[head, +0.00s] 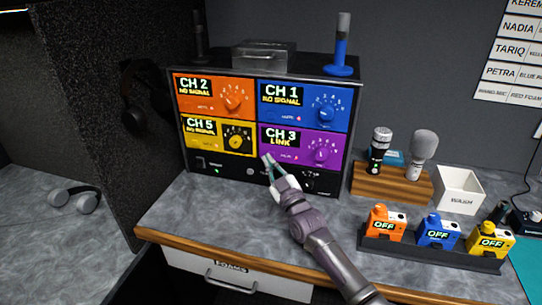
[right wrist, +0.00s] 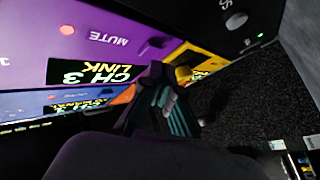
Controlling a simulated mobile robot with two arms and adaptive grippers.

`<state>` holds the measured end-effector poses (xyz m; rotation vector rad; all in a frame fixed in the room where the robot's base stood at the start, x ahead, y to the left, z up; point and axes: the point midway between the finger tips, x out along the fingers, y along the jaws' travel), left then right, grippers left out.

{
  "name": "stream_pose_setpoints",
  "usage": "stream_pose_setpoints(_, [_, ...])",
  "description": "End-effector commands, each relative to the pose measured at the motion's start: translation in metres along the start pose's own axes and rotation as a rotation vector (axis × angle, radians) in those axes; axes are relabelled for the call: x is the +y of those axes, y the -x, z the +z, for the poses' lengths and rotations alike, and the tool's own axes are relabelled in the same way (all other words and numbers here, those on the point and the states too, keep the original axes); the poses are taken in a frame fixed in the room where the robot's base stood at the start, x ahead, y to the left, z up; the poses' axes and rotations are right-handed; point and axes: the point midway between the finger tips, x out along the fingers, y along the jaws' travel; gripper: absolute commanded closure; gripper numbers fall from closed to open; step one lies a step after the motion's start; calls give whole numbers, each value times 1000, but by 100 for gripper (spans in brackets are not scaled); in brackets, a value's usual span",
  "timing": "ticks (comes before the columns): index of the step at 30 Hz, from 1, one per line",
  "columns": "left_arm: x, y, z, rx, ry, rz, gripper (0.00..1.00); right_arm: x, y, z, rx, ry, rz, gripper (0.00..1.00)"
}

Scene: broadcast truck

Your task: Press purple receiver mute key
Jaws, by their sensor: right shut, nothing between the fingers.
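The purple receiver (head: 301,147) is at the lower right of the four-panel rack, and its screen reads CH 3 LINK. In the right wrist view its face (right wrist: 125,22) is upside down, with the MUTE label (right wrist: 108,38), a lit red light (right wrist: 67,30) and a dark mute key (right wrist: 157,47). My right gripper (head: 267,161) is shut and empty, its tips in front of the purple panel's lower left. It also shows in the right wrist view (right wrist: 160,92), close to the key. I cannot tell whether it touches. My left gripper is not in view.
Orange (head: 214,94), blue (head: 304,106) and yellow (head: 219,135) receivers adjoin the purple one. A black strip with knobs runs below them. To the right are a wooden microphone stand (head: 390,186), a white box (head: 458,190) and a tray of coloured packs (head: 430,250).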

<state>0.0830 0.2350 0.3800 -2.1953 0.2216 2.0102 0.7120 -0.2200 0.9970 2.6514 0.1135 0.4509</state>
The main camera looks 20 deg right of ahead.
Motion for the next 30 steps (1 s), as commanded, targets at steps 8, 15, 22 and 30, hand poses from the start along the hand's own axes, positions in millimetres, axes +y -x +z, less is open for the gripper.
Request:
stream_pose_setpoints(8, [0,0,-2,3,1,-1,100,0,0,0,0,0,0,100])
stream_pose_setpoints(15, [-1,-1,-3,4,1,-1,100,0,0,1,0,0,0,100])
stream_pose_setpoints(22, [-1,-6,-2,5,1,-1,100,4,-6,4,1,0,1,100])
stream_pose_setpoints(30, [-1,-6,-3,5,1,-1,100,5,-6,4,0,0,0,100])
